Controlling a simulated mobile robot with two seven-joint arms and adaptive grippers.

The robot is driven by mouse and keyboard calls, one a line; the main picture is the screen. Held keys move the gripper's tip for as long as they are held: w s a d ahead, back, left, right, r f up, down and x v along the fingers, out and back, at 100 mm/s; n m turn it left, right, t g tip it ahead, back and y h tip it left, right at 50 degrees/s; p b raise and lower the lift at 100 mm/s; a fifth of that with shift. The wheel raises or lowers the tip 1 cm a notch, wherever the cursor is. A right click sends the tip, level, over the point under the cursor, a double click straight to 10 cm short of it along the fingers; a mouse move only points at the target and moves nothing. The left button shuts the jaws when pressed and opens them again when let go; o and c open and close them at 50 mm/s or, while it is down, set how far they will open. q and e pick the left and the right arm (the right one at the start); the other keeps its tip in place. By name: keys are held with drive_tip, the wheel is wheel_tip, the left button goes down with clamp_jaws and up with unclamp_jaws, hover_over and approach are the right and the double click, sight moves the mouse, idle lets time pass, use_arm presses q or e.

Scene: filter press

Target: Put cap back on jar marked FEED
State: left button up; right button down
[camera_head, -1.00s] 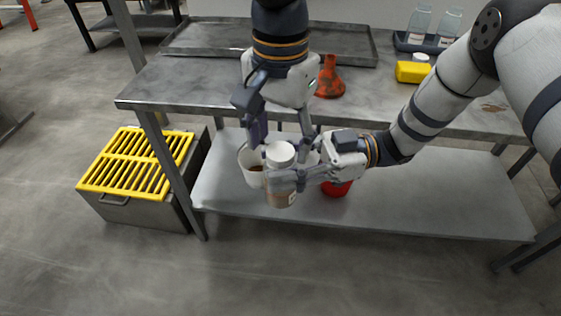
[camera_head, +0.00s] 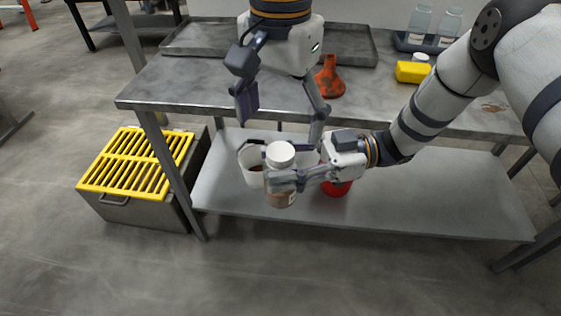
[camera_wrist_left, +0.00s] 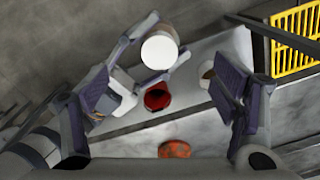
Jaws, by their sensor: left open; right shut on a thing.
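A jar (camera_head: 282,198) with brown contents and a pale label too small to read is held upright by my right gripper (camera_head: 281,176), which is shut around it. A white round cap (camera_head: 280,153) sits on top of the jar; it also shows as a white disc in the left wrist view (camera_wrist_left: 159,51). How tightly it is seated cannot be told. My left gripper (camera_head: 282,124) is above the cap, open and empty, with its fingers spread wide and apart from the cap. In the left wrist view both its fingers (camera_wrist_left: 165,95) show.
A white container (camera_head: 247,160) with brown contents and a red container (camera_head: 337,188) stand on the lower shelf (camera_head: 430,205). An orange flask-shaped object (camera_head: 329,78), yellow container (camera_head: 412,72) and tray (camera_head: 190,40) are on the tabletop. A yellow-grated box (camera_head: 133,170) stands left.

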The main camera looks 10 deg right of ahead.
use_arm(q)
wheel_tip(320, 180, up, 11)
drive_tip(key=shift+r, duration=0.15)
